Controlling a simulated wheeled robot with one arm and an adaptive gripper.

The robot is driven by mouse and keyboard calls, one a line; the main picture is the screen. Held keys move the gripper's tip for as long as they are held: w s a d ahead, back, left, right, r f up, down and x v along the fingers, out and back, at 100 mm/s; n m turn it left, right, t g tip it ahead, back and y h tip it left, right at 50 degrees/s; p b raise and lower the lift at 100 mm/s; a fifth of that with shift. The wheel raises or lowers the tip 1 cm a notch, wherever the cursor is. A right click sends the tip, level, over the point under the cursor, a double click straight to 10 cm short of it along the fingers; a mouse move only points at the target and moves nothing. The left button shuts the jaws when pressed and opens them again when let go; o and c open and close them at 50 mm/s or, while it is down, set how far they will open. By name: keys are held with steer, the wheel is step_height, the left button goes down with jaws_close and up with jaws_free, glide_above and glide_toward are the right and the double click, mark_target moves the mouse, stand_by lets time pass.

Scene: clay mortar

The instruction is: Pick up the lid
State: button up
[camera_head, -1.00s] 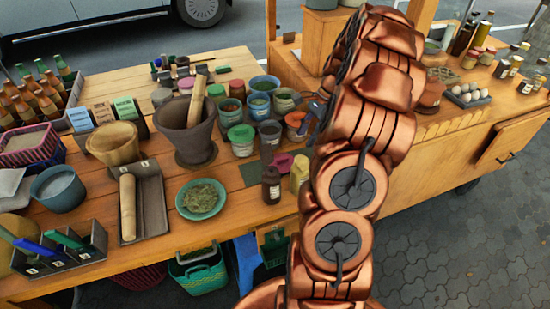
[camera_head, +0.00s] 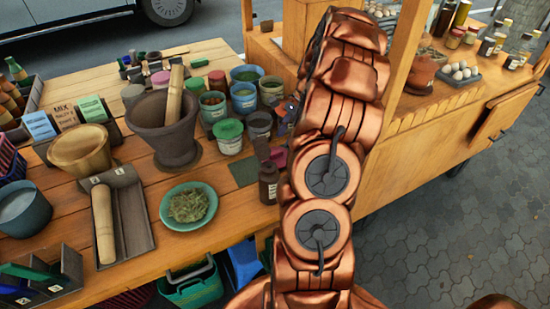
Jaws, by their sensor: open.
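A green lid (camera_head: 228,129) sits on a jar among the small pots on the wooden table. A pink lid or dish (camera_head: 278,157) lies partly behind my arm, beside a dark brown bottle (camera_head: 269,183). I cannot tell which lid the task means. My copper arm rises at the centre and covers the table behind it. Only a small dark part of my gripper (camera_head: 289,108) seems to show at the arm's left edge, near the pots. It is open; its fingertips are mostly hidden, and I see nothing held.
A clay mortar (camera_head: 164,128) with a wooden pestle (camera_head: 175,94) stands left of the pots. A teal plate of herbs (camera_head: 188,206) and a grey tray (camera_head: 133,213) lie in front. A cart counter (camera_head: 450,108) stands right; open paving (camera_head: 455,230) is below it.

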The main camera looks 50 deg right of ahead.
mark_target(276, 152)
steer(key=shift+w+p+x, duration=0.2)
steer(key=shift+p+x, duration=0.35)
steer(key=shift+x, duration=1.05)
steer(key=shift+w+p+x, duration=0.2)
steer(key=shift+p+x, duration=0.3)
steer(key=shift+x, duration=1.05)
steer(key=shift+d, duration=0.1)
jaws_close()
